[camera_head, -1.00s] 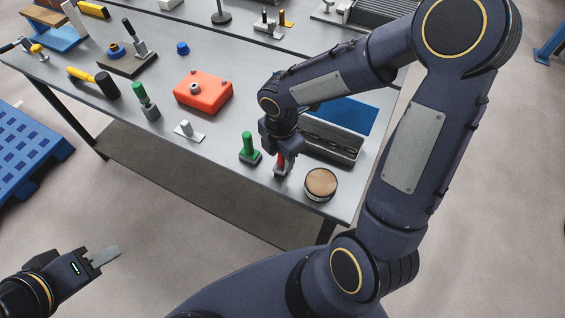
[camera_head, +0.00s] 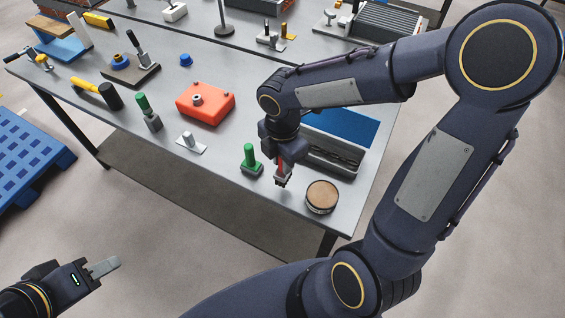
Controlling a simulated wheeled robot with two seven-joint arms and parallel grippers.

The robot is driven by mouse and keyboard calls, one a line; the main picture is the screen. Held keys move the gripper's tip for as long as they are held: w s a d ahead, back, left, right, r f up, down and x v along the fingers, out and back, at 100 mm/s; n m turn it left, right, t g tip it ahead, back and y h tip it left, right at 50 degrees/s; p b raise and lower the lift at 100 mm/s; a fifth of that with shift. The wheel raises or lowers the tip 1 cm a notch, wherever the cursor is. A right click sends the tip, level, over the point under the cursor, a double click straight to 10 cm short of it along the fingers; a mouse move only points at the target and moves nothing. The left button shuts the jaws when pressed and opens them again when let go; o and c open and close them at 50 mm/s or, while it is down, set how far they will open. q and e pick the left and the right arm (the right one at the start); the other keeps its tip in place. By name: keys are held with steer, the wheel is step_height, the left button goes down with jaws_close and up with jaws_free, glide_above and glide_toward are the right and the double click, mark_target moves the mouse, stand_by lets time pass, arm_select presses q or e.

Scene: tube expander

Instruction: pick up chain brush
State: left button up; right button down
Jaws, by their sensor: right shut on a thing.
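A green-handled tool (camera_head: 250,160) stands just left of the brush, and a round tin (camera_head: 322,196) stands to its right. Behind are an open toolbox (camera_head: 330,155) with a blue lid and an orange block (camera_head: 206,103). The bench (camera_head: 225,170) is bare in front.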

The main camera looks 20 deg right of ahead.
steer(key=s+a+r, duration=0.2)
steer(key=s+r, duration=0.2)
steer(key=s, duration=0.1)
steer(key=s+a+r+b, duration=0.1)
steer(key=s+a+r, duration=0.2)
steer(key=s, duration=0.3)
steer(key=shift+s+a+r, duration=0.25)
steer(key=shift+a+r, duration=0.05)
steer(key=shift+r, duration=0.35)
steer(key=shift+w, duration=0.1)
